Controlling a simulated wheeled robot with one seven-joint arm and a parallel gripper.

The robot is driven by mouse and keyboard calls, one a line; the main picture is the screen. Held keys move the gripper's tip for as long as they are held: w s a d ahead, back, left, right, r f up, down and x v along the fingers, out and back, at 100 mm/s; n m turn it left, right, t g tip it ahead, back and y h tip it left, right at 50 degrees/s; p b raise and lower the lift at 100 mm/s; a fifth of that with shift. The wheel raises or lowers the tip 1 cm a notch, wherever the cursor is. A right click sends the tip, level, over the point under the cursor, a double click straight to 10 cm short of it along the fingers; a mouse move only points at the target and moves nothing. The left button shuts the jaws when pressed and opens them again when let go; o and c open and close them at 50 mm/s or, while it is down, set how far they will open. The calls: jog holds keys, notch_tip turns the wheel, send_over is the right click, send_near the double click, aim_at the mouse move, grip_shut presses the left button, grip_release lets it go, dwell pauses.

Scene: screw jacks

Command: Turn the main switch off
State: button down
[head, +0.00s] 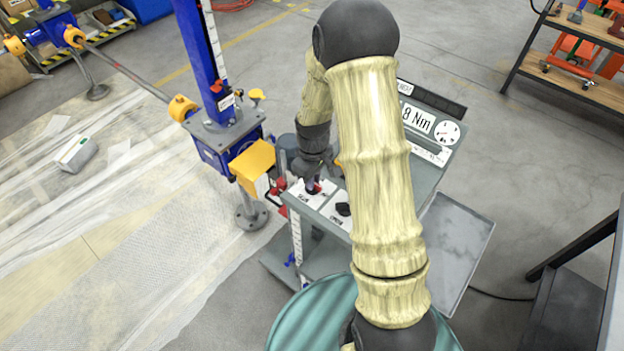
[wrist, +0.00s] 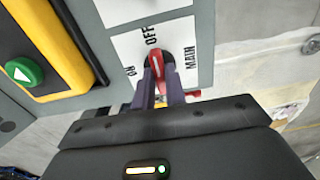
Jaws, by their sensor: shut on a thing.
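The red main switch (wrist: 158,58) sits on a white plate (wrist: 188,38) marked ON, OFF and MAIN in the wrist view. Its handle with a white line points roughly up the picture, near the OFF lettering; its exact setting is hard to tell. My gripper (wrist: 166,88) is shut on the handle, its two fingers on either side, hiding part of it. In the head view my gripper (head: 313,186) reaches down to the panel of the grey console (head: 425,170), where only a little red shows.
A yellow box with a green arrow button (wrist: 24,71) is left of the switch in the wrist view. A black knob (head: 343,209) is beside the switch plate. A blue screw jack (head: 205,70) stands close on the left. A gauge display (head: 418,118) is at the console's back.

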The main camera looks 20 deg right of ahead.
jog(key=shift+s, duration=0.1)
jog(key=c, duration=1.4)
grip_release()
jog(key=shift+c, duration=0.2)
jog(key=shift+r, duration=0.55)
notch_tip(320, 180, up, 16)
jog(key=b, duration=0.2)
jog(key=shift+r+b, duration=0.15)
jog(key=shift+b, duration=0.25)
jog(key=shift+s, duration=0.1)
jog(key=s+f+m+t, duration=0.1)
jog(key=s+f+m, duration=0.1)
jog(key=s, duration=0.5)
jog(key=s+f+m+t, duration=0.1)
jog(key=s+f+m, duration=0.2)
jog(key=s+m, duration=0.2)
jog(key=shift+s+f+t, duration=0.3)
jog(key=shift+s+f, duration=0.05)
jog(key=shift+s, duration=0.7)
